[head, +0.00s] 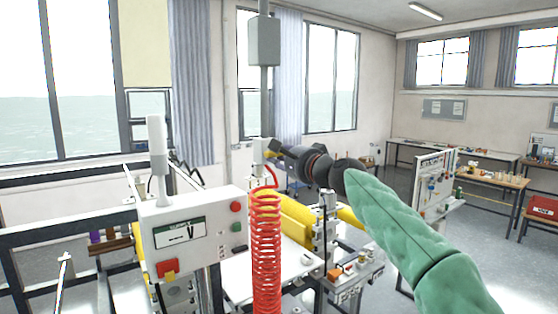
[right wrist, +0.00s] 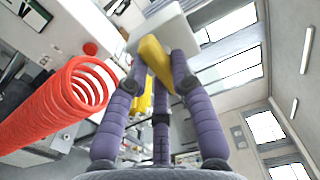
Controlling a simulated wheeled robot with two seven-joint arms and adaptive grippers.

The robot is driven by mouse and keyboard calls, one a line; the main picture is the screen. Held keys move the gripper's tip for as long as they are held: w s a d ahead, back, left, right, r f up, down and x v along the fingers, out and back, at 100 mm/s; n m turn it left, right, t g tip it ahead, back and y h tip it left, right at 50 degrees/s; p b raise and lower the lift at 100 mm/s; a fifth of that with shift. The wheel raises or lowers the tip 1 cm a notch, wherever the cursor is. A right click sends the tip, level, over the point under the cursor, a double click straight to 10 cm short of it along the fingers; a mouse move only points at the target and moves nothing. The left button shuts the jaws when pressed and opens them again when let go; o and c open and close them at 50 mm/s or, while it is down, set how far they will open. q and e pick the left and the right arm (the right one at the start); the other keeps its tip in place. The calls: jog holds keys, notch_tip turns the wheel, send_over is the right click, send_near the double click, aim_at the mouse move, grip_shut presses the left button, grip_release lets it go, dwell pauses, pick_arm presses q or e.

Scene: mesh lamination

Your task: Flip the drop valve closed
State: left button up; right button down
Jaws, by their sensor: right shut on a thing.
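The drop valve is a pale body (head: 258,152) at the lower end of the vertical grey pipe, above the red coiled hose. In the right wrist view its white block (right wrist: 165,28) fills the top centre. A yellow lever (right wrist: 154,56) comes off the block between my purple fingers. My right gripper (head: 276,150) reaches in from the right in the head view and is shut on the yellow lever. The fingers hide part of the lever, so I cannot tell its full angle. My left gripper is not in view.
The red coiled hose (head: 266,245) hangs just below the valve, close to my right gripper. A white control box (head: 190,232) with a meter and buttons stands to the left. Behind are a machine with yellow rollers (head: 296,222) and a white panel stand (head: 434,185).

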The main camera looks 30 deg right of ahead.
dwell(0.5)
jog(key=c, duration=1.1)
grip_release()
jog(key=shift+o, duration=0.2)
jog(key=shift+s, duration=0.1)
jog(key=s, duration=1.1)
jog(key=shift+s+d, duration=0.35)
jog(key=shift+d, duration=0.05)
